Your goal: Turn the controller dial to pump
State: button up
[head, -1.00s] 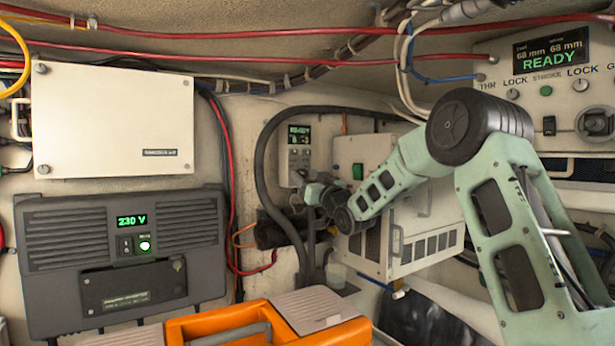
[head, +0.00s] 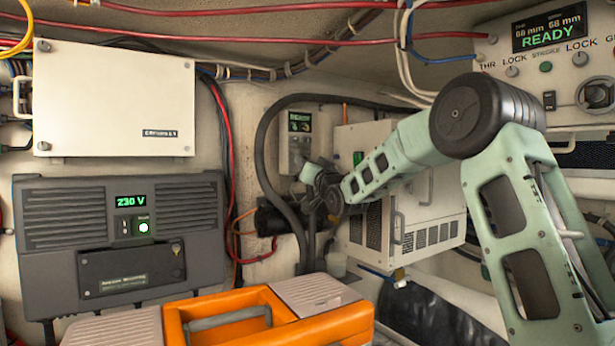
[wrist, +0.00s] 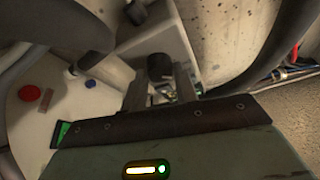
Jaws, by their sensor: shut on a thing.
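The controller is a small pale box (head: 297,142) with a green-lit screen, on the back wall in the head view. Its screen text is too small to read surely. In the wrist view the controller (wrist: 178,40) fills the upper middle, and a dark round dial (wrist: 160,66) stands out from it. My gripper (wrist: 161,75) has one finger on each side of this dial and is shut on it. In the head view my gripper (head: 308,172) is at the controller's lower part, and my wrist hides the contact. The dial's pointer and labels cannot be made out.
A thick grey hose (head: 262,150) arches just left of the controller. A white vented cabinet (head: 428,222) stands close on the right. An orange toolbox (head: 345,325) sits in front. In the wrist view a red button (wrist: 29,92) shows at the left.

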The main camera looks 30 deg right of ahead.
jog(key=shift+a+m+g+h+b, duration=0.1)
jog(key=shift+m+g+h+b, duration=0.15)
jog(key=shift+m+h+b, duration=0.7)
jog(key=shift+m+g+h+b, duration=0.1)
jog(key=shift+m+g+b, duration=0.35)
jog(key=shift+m, duration=1)
jog(key=shift+a+m+g+h+b, duration=0.1)
jog(key=shift+m+h+b, duration=0.45)
jog(key=shift+m+b, duration=0.5)
jog(key=shift+d+m, duration=0.1)
jog(key=shift+m, duration=0.25)
jog(key=o, duration=1)
jog(key=b+v, duration=0.7)
jog(key=v, duration=1)
jog(key=shift+s, duration=0.2)
